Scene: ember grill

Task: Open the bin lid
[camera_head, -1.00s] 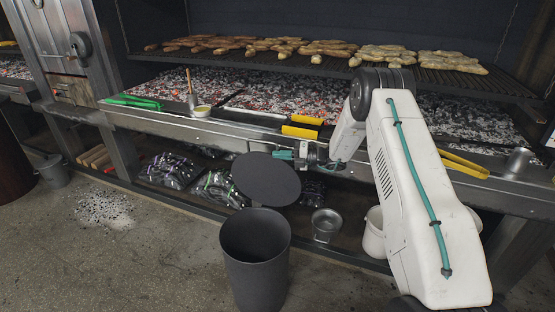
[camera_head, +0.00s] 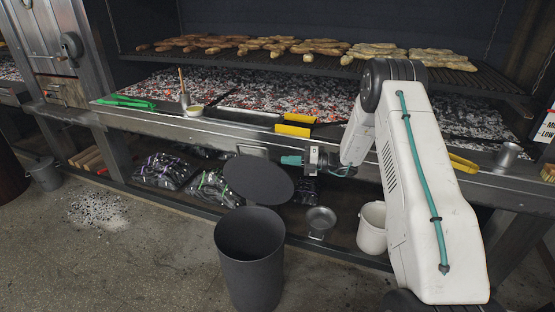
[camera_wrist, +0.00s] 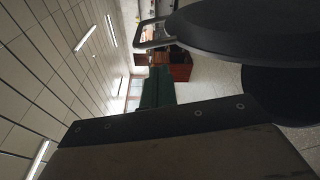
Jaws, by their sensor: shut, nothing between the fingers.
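The dark grey round bin (camera_head: 249,262) stands upright on the floor in front of the grill, its mouth uncovered. Its dark round lid (camera_head: 258,181) is raised and tilted above the bin's back rim. In the wrist view the lid (camera_wrist: 250,32) fills the upper right, with a loop handle (camera_wrist: 152,34) sticking out from it. My gripper (camera_head: 289,160), with teal fingers, is shut and empty beside the lid's upper right edge. I cannot tell whether it touches the lid.
The grill's front ledge (camera_head: 220,134) runs behind my gripper, with yellow-handled tools (camera_head: 293,130) on it. Bags (camera_head: 165,171), a metal bowl (camera_head: 320,219) and a white bucket (camera_head: 372,228) sit low behind the bin.

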